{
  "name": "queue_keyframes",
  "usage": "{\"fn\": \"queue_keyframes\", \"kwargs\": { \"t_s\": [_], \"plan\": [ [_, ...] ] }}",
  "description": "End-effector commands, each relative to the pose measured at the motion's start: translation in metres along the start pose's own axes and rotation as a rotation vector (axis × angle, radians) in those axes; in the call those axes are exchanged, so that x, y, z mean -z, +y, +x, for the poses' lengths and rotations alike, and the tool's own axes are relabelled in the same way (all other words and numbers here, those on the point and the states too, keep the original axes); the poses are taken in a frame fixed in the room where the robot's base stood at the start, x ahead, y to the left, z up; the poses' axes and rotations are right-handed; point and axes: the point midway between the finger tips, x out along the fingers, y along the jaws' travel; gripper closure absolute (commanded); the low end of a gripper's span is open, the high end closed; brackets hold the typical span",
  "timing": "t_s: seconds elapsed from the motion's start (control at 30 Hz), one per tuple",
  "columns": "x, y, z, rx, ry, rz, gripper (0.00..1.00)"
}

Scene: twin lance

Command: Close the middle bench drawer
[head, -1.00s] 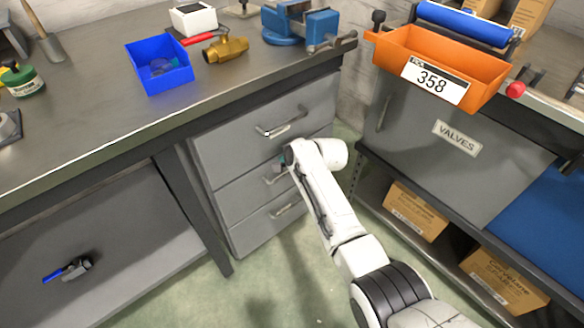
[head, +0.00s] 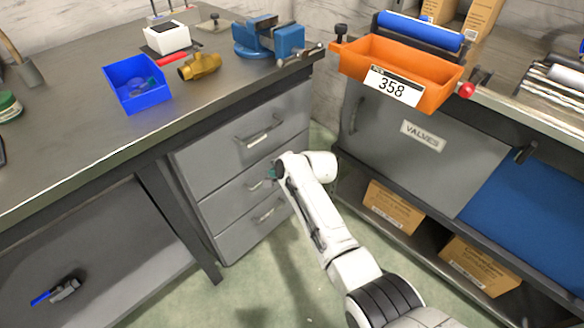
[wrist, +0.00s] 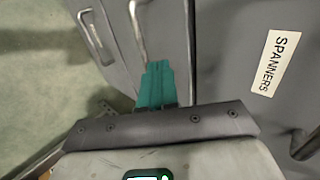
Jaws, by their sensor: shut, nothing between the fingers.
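The grey bench drawers are stacked under the left workbench. The middle drawer (head: 222,207) has a bar handle (head: 257,185), partly beside my gripper. Its front looks about flush with the drawers above and below; I cannot tell whether a small gap is left. My gripper (head: 272,173) is at the right part of the middle drawer's front, mostly hidden by my white wrist. In the wrist view its teal fingers (wrist: 157,84) are together and empty, pointing at the drawer front close to a handle (wrist: 138,28). Contact cannot be told.
The top drawer (head: 235,145) and bottom drawer (head: 250,228) look shut. A SPANNERS label (wrist: 278,62) shows in the wrist view. At right stands another bench with a VALVES panel (head: 390,155) and cardboard boxes (head: 392,208) below. Green floor (head: 265,285) lies clear between the benches.

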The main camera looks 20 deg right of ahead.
Motion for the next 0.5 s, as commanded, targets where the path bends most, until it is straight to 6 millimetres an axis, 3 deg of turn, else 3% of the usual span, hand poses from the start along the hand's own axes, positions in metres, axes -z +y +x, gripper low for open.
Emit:
{"fn": "queue_keyframes", "kwargs": {
  "t_s": [0.3, 0.5],
  "plan": [
    [0.0, -0.002, -0.054, -0.001, 0.001, -0.001, 1.0],
    [0.0, 0.0, -0.078, -0.002, 0.0, 0.0, 1.0]
  ]
}}
